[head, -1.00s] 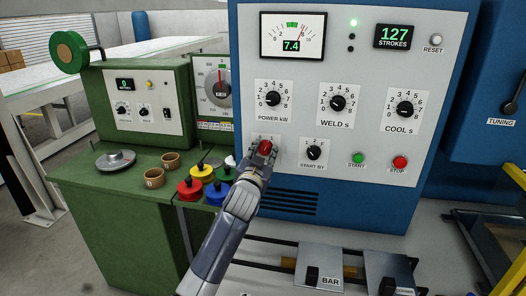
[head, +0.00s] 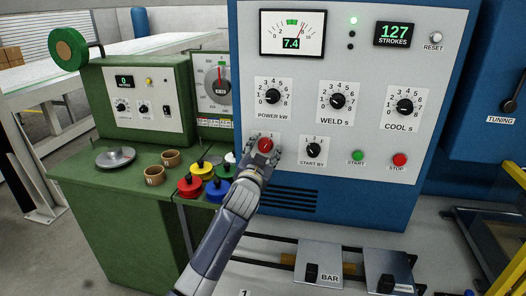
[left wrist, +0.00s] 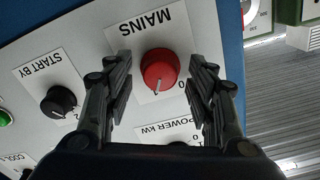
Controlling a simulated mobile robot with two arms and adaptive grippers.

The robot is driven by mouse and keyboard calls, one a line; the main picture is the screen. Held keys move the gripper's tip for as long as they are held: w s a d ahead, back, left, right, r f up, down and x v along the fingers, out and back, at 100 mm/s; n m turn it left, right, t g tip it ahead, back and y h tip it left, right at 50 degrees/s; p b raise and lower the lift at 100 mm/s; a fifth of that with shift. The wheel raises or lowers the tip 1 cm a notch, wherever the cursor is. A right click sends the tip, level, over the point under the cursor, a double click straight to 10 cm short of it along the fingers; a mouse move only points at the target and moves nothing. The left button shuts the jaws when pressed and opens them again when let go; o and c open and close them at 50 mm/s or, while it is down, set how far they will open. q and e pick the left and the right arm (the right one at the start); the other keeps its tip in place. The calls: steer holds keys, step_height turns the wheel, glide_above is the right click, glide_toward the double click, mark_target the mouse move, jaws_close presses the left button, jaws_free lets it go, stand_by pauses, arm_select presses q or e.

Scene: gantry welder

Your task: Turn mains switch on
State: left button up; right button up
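The mains switch is a red knob (head: 265,145) low on the left of the white panel. In the left wrist view the red knob (left wrist: 160,70) sits under the label MAINS, which appears upside down. A white mark on the knob is near the 0 label. My left gripper (head: 263,156) is at the knob. In the left wrist view the gripper (left wrist: 160,85) is open, with one finger on each side of the knob and visible gaps between. My right gripper is not in view.
The START BY knob (head: 313,150), green START button (head: 357,156) and red STOP button (head: 399,160) are right of the mains switch. The POWER knob (head: 272,97) is above it. Coloured weights (head: 190,186) stand on the green bench at left.

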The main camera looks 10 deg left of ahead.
arm_select(q)
steer(key=shift+s, duration=0.1)
steer(key=s, duration=1.1)
steer(key=shift+s, duration=0.4)
steer(key=shift+f, duration=0.1)
